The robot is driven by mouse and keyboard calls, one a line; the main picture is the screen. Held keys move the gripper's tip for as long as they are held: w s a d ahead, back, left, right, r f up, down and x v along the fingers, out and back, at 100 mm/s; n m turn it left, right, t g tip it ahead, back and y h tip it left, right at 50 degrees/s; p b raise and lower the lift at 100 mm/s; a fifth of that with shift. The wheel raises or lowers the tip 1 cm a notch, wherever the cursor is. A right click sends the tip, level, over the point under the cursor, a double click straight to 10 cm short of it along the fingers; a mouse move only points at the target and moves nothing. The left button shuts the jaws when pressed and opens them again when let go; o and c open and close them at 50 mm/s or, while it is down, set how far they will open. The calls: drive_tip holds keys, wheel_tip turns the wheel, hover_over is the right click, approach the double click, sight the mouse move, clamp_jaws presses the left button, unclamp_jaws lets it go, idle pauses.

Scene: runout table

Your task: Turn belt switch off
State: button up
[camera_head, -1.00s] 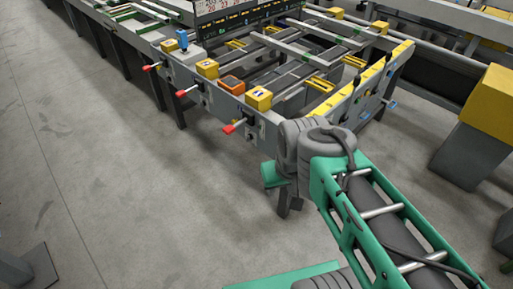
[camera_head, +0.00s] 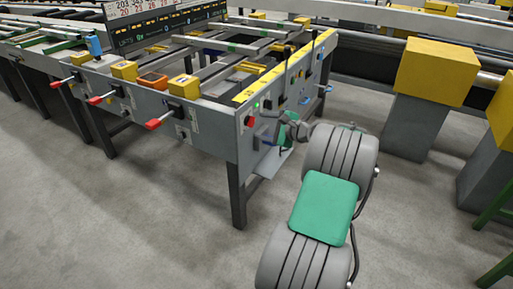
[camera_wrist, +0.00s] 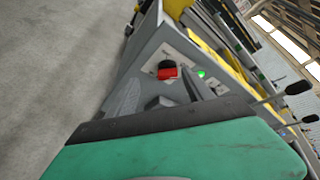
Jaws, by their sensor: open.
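The grey runout table (camera_head: 215,130) has a control panel on its right end, with a red knob or button (camera_head: 250,121), a small green light (camera_head: 257,105) and several dark switches and handles farther along. I cannot tell which is the belt switch. In the wrist view the red control (camera_wrist: 167,72) with its black part and the lit green light (camera_wrist: 201,74) lie ahead of my gripper (camera_wrist: 160,93). Its two grey fingers are apart, with nothing seen between them. In the head view my gripper (camera_head: 291,124) is beside the end panel, partly hidden by my arm.
Red-tipped levers (camera_head: 160,123) stick out from the table's front side. Yellow boxes (camera_head: 184,86) and an orange box (camera_head: 152,81) sit on its edge. A yellow-topped grey post (camera_head: 435,72) stands at the right. The floor in front is clear.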

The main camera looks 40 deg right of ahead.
sight(254, 122)
drive_tip(key=shift+m+t, duration=0.3)
drive_tip(key=shift+m, duration=0.4)
drive_tip(key=w+f, duration=0.1)
drive_tip(key=w, duration=0.1)
drive_tip(key=w+d+b, duration=0.1)
drive_tip(key=w, duration=0.1)
drive_tip(key=w+d+f+b, duration=0.1)
drive_tip(key=w, duration=0.1)
drive_tip(key=shift+f, duration=0.35)
drive_tip(key=shift+c, duration=0.6)
clamp_jaws()
